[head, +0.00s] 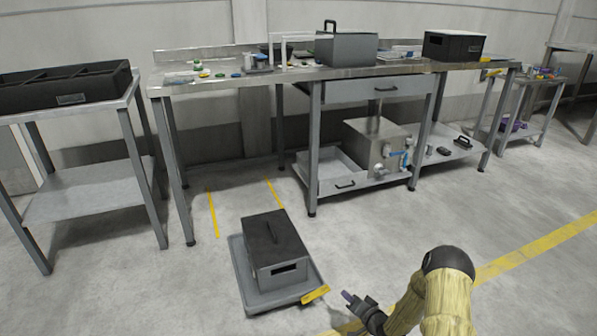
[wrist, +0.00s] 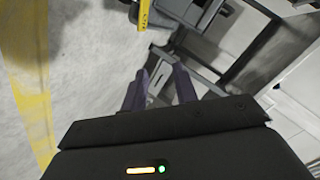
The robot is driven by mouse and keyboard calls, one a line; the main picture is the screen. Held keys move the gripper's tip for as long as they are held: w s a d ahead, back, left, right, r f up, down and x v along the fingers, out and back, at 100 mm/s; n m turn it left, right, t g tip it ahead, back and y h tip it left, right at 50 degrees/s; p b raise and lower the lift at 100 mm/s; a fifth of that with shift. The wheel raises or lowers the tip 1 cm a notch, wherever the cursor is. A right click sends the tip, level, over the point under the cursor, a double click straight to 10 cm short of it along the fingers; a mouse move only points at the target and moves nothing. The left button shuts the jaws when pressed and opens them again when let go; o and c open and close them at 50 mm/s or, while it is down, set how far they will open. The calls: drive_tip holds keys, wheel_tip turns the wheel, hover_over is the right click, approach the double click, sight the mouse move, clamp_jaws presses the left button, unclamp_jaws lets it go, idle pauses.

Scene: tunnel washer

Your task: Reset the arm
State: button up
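My arm shows at the bottom right of the head view in a straw-coloured sleeve with dark joints. It is bent, and my gripper (head: 348,297) points left, toward the cart on the floor. In the wrist view, the two dark purple fingers of my gripper (wrist: 160,80) stand apart with nothing visible between them. The gripper is open and empty, and it touches nothing that I can see.
A low grey cart (head: 251,287) with a dark-lidded box (head: 275,249) and a yellow tag (head: 315,294) stands left of my gripper. A long metal workbench (head: 345,73) is behind. A side table (head: 85,190) with a black bin (head: 65,87) is at left. Floor at right is clear.

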drive_tip(key=s+r+n+g+h+p, duration=0.2)
drive_tip(key=s+r+g+p, duration=0.15)
drive_tip(key=r, duration=0.85)
drive_tip(key=s+r+n+g+h+p, duration=0.2)
drive_tip(key=s+r+h, duration=0.15)
drive_tip(key=r, duration=0.95)
drive_tip(key=s+a+r+n+g+p, duration=0.1)
drive_tip(key=s+r+g+p, duration=0.15)
drive_tip(key=s+r, duration=0.7)
drive_tip(key=s+a+r+g+p, duration=0.1)
drive_tip(key=s+r+g+p, duration=0.15)
drive_tip(key=s+r, duration=0.7)
wheel_tip(320, 180, up, 35)
drive_tip(key=s+p, duration=0.2)
drive_tip(key=p, duration=3.6)
drive_tip(key=shift+s+a+t, duration=0.15)
drive_tip(key=shift+s+t, duration=0.15)
drive_tip(key=shift+t, duration=0.05)
drive_tip(key=shift+f, duration=0.1)
drive_tip(key=shift+w+a, duration=0.1)
